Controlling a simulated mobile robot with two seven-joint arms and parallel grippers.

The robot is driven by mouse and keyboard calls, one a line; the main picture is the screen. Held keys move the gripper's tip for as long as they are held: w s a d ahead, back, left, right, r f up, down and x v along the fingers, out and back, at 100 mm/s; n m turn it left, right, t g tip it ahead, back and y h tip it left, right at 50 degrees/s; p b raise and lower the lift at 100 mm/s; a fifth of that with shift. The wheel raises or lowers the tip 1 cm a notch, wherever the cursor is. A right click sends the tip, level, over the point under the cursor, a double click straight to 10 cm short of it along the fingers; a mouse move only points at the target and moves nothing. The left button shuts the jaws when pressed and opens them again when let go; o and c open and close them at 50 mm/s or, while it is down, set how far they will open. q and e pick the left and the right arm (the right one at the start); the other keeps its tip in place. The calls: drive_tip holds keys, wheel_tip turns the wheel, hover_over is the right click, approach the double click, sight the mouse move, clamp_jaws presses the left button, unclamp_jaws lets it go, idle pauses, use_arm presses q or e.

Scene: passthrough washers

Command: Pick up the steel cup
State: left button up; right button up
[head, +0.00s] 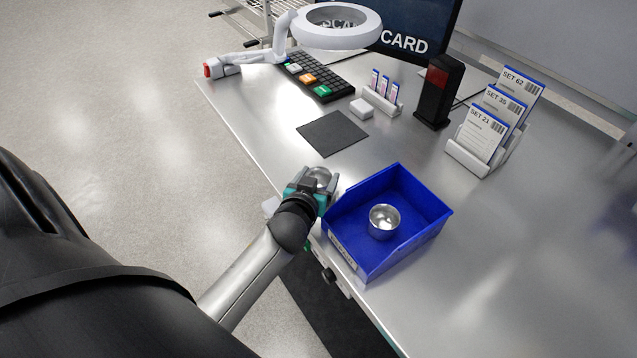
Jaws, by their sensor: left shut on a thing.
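My left gripper (318,184) is over the near edge of the table, just left of the blue bin. It is shut on a shiny, round steel cup (320,174), which is partly hidden by the fingers. I cannot tell whether this cup touches the table. Another steel cup (384,221) stands upright inside the blue bin, with its open top showing. My right gripper is not in view.
The blue bin (437,212) sits near the table's front edge. A dark square mat (332,133) lies beyond the gripper. A keypad (320,79), a magnifier lamp (336,36), a black scanner post (438,90) and a card rack (470,158) stand farther back. The steel tabletop at right (520,260) is clear.

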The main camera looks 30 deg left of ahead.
use_arm(q)
drive_tip(key=shift+r, duration=0.15)
drive_tip(key=shift+c, duration=0.3)
wheel_tip(320, 180, up, 19)
drive_tip(key=p, duration=0.5)
drive_tip(key=shift+n+y, duration=0.5)
drive_tip(key=a+f+b, duration=0.1)
drive_tip(key=a+f, duration=0.4)
drive_tip(key=a+f+b, duration=0.1)
drive_tip(key=a+f, duration=0.9)
drive_tip(key=shift+w+a+f+b, duration=0.25)
drive_tip(key=shift+w+f+b, duration=0.05)
drive_tip(key=shift+f+b, duration=0.1)
drive_tip(key=w+d+b, duration=0.2)
drive_tip(key=w+b, duration=0.1)
drive_tip(key=w, duration=0.2)
drive_tip(key=w+d+b, duration=0.2)
drive_tip(key=w+b, duration=0.1)
drive_tip(key=w, duration=0.3)
drive_tip(key=w+d+b, duration=0.3)
drive_tip(key=w+b, duration=0.1)
drive_tip(key=w, duration=0.2)
drive_tip(key=shift+f, duration=0.1)
drive_tip(key=shift+w+d+b, duration=0.3)
drive_tip(key=shift+w, duration=0.4)
